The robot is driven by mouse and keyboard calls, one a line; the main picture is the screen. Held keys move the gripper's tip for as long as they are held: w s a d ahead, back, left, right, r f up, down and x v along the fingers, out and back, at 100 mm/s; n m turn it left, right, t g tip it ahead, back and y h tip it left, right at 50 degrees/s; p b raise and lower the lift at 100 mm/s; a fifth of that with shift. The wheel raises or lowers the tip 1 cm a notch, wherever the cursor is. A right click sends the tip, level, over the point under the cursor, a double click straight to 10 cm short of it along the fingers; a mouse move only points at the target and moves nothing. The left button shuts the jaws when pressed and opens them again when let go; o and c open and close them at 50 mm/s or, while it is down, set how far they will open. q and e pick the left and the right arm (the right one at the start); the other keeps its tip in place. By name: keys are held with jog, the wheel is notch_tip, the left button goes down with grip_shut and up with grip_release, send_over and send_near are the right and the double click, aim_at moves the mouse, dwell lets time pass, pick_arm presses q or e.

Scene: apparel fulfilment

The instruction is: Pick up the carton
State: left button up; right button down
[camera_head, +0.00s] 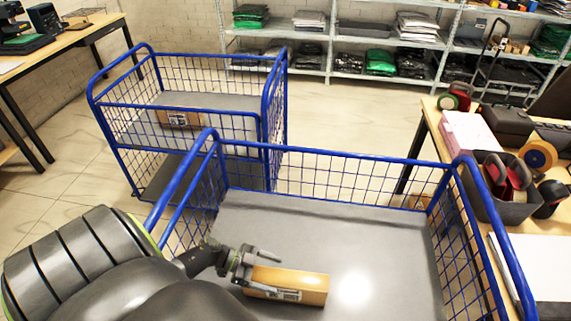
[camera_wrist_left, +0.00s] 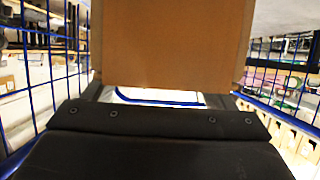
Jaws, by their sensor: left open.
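A brown carton (camera_head: 300,281) with a white label on its side lies on the grey deck of the near blue wire cart (camera_head: 390,240). My left gripper (camera_head: 262,268) is low over that deck at the carton's left end. Its jaws are open, with one finger showing behind the carton's far edge. In the left wrist view the carton (camera_wrist_left: 172,42) fills the upper middle, close in front of the gripper. Whether the fingers touch it cannot be told. My right gripper is not in view.
A second blue cart (camera_head: 195,103) stands behind, with another labelled carton (camera_head: 179,119) on its upper shelf. A table (camera_head: 425,130) with a grey bin (camera_head: 503,205) and tape is at the right. Mesh walls surround the near deck, which is otherwise bare.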

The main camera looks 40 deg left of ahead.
aim_at(283, 277)
pick_arm(q)
jog(key=x, duration=0.3)
jog(key=shift+w+d+b, duration=0.1)
jog(key=shift+d+b, duration=0.15)
jog(key=shift+b, duration=0.05)
grip_shut()
jog(key=shift+r, duration=0.1)
